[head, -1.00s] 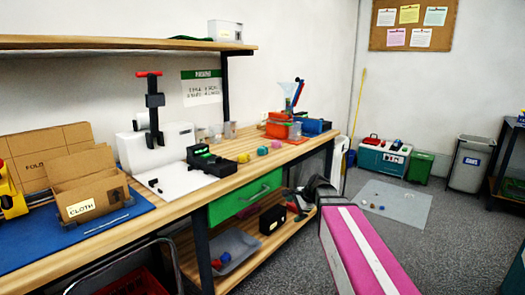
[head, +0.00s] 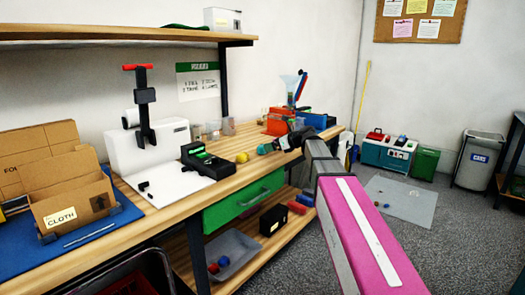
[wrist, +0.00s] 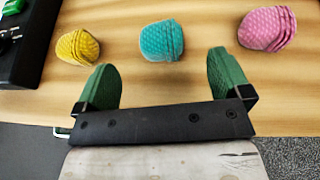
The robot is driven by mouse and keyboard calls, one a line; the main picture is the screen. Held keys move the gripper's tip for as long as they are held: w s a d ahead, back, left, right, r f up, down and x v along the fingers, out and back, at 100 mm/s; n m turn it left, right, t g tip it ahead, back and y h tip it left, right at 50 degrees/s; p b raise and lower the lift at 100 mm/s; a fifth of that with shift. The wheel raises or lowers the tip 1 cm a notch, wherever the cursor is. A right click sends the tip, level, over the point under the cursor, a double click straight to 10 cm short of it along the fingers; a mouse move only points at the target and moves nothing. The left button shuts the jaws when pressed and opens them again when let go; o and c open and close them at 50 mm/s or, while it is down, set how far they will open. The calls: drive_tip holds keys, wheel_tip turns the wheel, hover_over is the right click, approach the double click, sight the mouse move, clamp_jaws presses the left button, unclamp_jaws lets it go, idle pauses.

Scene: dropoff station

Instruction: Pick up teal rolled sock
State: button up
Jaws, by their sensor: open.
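The teal rolled sock (wrist: 162,40) lies on the wooden bench top, between a yellow rolled sock (wrist: 77,46) and a pink rolled sock (wrist: 267,28). My gripper (wrist: 162,64) is open and empty, its green fingers spread wider than the teal sock. The teal sock is centred just beyond the fingertips, apart from both. In the head view, the teal sock (head: 262,149) shows at the tip of my gripper (head: 272,148), with the yellow sock (head: 242,157) to its left. The pink sock is hidden there behind my arm.
A black device with a green display (head: 205,160) stands left of the yellow sock. An orange bin (head: 279,121) and a blue bin (head: 314,120) stand at the far end of the bench (head: 165,217). A green drawer (head: 243,201) is under its front edge.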

sight(262, 149)
drive_tip(key=shift+f+x, duration=0.15)
drive_tip(key=shift+x, duration=1.6)
drive_tip(key=shift+f+x, duration=0.1)
drive_tip(key=shift+x, duration=1.65)
drive_tip(key=shift+d, duration=0.1)
drive_tip(key=c, duration=1)
